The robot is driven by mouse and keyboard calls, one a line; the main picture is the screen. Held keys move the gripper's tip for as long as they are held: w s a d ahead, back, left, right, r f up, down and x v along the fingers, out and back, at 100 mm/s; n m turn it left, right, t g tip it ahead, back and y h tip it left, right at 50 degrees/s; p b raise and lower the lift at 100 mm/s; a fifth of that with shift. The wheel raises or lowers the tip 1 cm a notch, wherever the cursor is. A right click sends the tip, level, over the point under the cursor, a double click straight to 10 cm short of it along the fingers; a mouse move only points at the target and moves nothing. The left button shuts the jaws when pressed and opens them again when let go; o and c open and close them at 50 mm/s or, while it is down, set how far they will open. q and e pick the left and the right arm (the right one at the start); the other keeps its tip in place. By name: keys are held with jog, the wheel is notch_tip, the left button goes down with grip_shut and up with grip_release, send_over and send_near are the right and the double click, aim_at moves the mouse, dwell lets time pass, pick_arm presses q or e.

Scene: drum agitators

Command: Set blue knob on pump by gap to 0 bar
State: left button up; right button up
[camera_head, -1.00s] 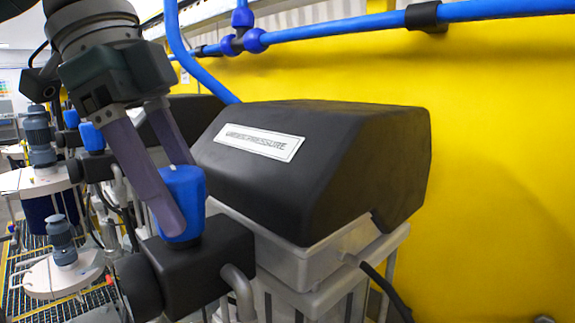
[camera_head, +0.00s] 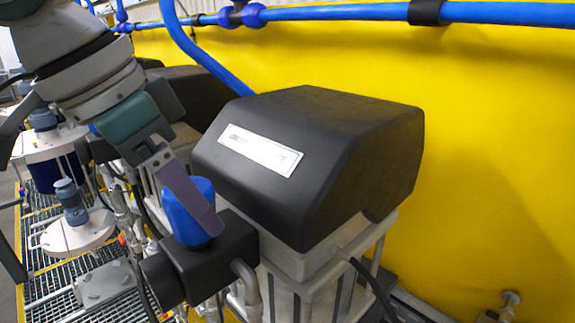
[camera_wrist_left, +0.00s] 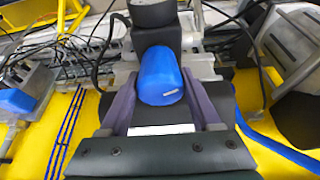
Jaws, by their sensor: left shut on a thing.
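The blue knob (camera_head: 190,212) sits on a black valve block (camera_head: 222,248) at the front left of the pump with the black cover (camera_head: 320,150). My left gripper (camera_head: 200,205) comes down from the upper left, shut on the knob. One finger crosses the knob's near face; the other is mostly hidden behind it. In the left wrist view the knob (camera_wrist_left: 160,76) stands between the two fingers, with a small pale mark on its side. No readable pressure scale shows. My right gripper is not in view.
A blue pipe (camera_head: 350,13) runs along the yellow wall (camera_head: 490,150) above the pump. A second black-covered pump (camera_head: 185,85) stands behind. White drums with agitators (camera_head: 80,235) and grating lie at the left. A black hose leaves the pump's lower right.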

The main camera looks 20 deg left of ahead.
aim_at(165, 258)
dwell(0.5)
pick_arm(q)
jog(key=o, duration=1.1)
jog(key=shift+c, duration=0.2)
jog(key=v, duration=1)
jog(key=shift+p, duration=0.45)
